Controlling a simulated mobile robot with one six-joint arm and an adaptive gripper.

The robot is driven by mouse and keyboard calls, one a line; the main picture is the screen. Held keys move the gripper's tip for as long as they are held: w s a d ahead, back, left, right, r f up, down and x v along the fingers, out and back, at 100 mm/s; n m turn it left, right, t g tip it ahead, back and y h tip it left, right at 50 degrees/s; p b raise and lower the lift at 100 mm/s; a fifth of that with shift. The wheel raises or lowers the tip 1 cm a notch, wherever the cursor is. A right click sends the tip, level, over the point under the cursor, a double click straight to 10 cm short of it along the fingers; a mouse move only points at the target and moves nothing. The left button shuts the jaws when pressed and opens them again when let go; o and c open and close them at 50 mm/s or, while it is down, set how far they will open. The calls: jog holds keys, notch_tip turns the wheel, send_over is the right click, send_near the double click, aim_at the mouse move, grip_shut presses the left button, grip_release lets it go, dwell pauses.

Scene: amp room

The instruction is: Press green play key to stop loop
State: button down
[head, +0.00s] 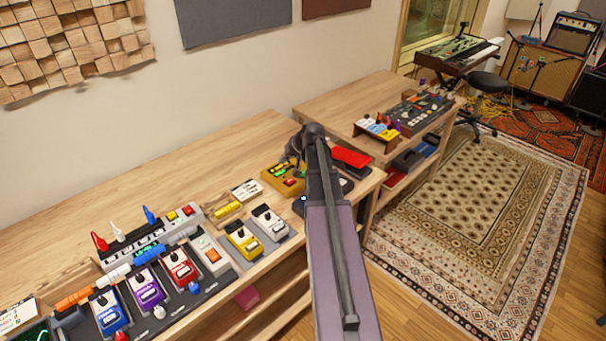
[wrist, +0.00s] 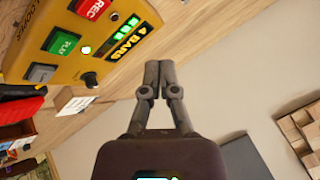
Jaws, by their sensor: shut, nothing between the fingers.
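The yellow looper box (wrist: 85,45) fills the upper left of the wrist view. It has a green PLAY key (wrist: 63,42), a red REC key (wrist: 91,8), a grey key (wrist: 41,73) and a black knob (wrist: 91,79). A small green light (wrist: 86,50) glows beside the PLAY key, and green bars are lit near "4 BARS". My gripper (wrist: 158,68) is shut and empty, apart from the box and to its right in the wrist view. In the head view the yellow box (head: 283,182) sits on the wooden bench, just left of my arm.
Several pedals stand on the bench left of the box, including a yellow pedal (head: 243,242) and a white one (head: 269,222). A red pedal (head: 351,157) lies right of my arm. The wooden bench (head: 190,165) is bare along the wall. A second bench stands further right.

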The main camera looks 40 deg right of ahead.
jog(key=r+m+t, duration=0.1)
jog(key=t, duration=0.1)
send_over(304, 173)
jog(key=shift+r+h, duration=0.15)
jog(key=shift+h, duration=0.25)
notch_tip(304, 173, down, 9)
jog(key=b, duration=0.9)
jog(key=shift+f+b, duration=0.9)
jog(key=shift+b, duration=0.05)
dwell(2.5)
jog(key=shift+r, duration=0.15)
jog(key=shift+r+p, duration=0.8)
jog(key=shift+p, duration=0.15)
jog(key=shift+r+p, duration=2.55)
